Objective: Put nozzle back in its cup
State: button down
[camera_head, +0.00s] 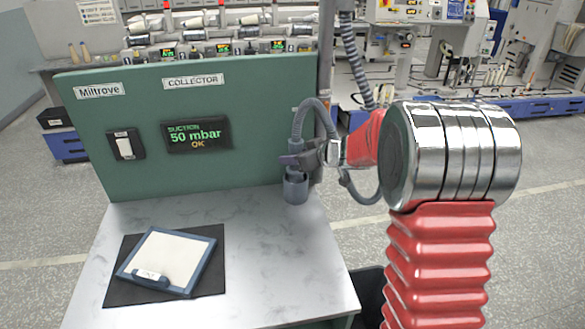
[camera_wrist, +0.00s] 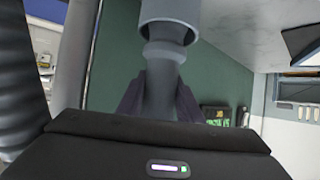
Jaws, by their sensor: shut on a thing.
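The grey nozzle (camera_head: 295,147) stands about upright at the green panel, with a ribbed grey hose (camera_head: 303,112) rising from its top. My gripper (camera_head: 291,159) is shut on the nozzle from the right side. In the wrist view my gripper's dark fingers (camera_wrist: 160,100) lie on either side of the nozzle (camera_wrist: 164,55). The grey cup (camera_head: 295,190) is fixed near the panel's lower right corner, straight below the nozzle. It also shows in the wrist view (camera_wrist: 168,10). The nozzle's lower end is at the cup's mouth; I cannot tell how deep it sits.
The green panel (camera_head: 225,100) rises behind a pale table (camera_head: 250,245). A framed white board (camera_head: 185,250) lies on a dark mat (camera_head: 122,290) at the left. The panel's display (camera_head: 197,134) reads 50 mbar OK. The table between mat and cup is clear.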

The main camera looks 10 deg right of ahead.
jog(key=shift+f, duration=1.8)
jog(key=c, duration=1.3)
grip_release()
jog(key=shift+f, duration=0.1)
jog(key=shift+o, duration=0.2)
jog(key=v, duration=1.2)
jog(key=shift+d, duration=0.1)
